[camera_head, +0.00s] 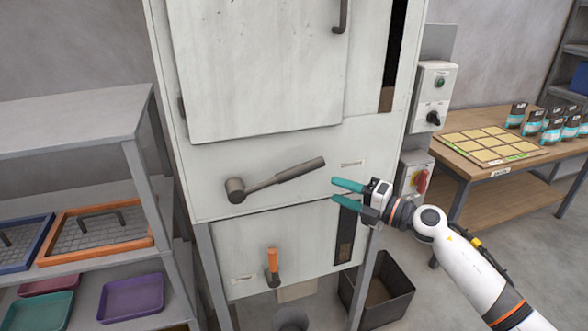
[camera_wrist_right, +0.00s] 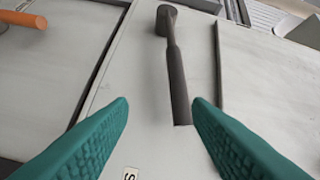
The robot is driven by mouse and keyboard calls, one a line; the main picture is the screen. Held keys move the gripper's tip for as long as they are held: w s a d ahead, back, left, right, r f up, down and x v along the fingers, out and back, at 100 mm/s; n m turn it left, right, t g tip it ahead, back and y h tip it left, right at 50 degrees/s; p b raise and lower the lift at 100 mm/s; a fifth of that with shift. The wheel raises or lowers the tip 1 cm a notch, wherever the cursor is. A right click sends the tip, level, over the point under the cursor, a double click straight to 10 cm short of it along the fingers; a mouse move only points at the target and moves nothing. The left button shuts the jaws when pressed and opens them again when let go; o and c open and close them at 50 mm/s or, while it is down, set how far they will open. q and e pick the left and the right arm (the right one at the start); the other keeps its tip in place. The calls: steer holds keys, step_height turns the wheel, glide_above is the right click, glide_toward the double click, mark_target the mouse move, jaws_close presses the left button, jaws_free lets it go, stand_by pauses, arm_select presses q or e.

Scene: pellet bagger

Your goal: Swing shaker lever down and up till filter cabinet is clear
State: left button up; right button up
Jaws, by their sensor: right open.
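The shaker lever (camera_head: 275,180) is a dark bar with a thick grip on the grey filter cabinet (camera_head: 375,145). Its round pivot is at the left and its grip end points right and slightly up. My right gripper (camera_head: 340,189) is open and empty, just right of and a little below the grip end in the head view. In the right wrist view the lever (camera_wrist_right: 176,80) runs between the spread teal fingers (camera_wrist_right: 158,112), its grip end near the fingertips. I see no contact. My left gripper is not in view.
An orange-handled lever (camera_head: 272,262) sits lower on the cabinet. A dark bin (camera_head: 400,290) stands on the floor below. A shelf (camera_head: 75,125) with trays is at left. A wooden table (camera_head: 470,180) with bags and a switch box (camera_head: 436,90) are at right.

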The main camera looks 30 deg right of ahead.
mark_target(297, 171)
steer(key=shift+n, duration=0.7)
steer(key=w+a+p, duration=0.1)
steer(key=w+a, duration=0.1)
steer(key=w, duration=0.1)
steer(key=w+a+r+p, duration=0.1)
steer(key=w+a, duration=0.1)
steer(key=w, duration=0.1)
steer(key=w+a+r+p, duration=0.1)
steer(key=w, duration=0.2)
steer(key=shift+w+a+r, duration=0.2)
steer(key=shift+a+r, duration=0.05)
steer(key=shift+a, duration=0.15)
steer(key=shift+w+a+f, duration=0.1)
steer(key=shift+w+a, duration=0.15)
steer(key=shift+w, duration=0.2)
jaws_close()
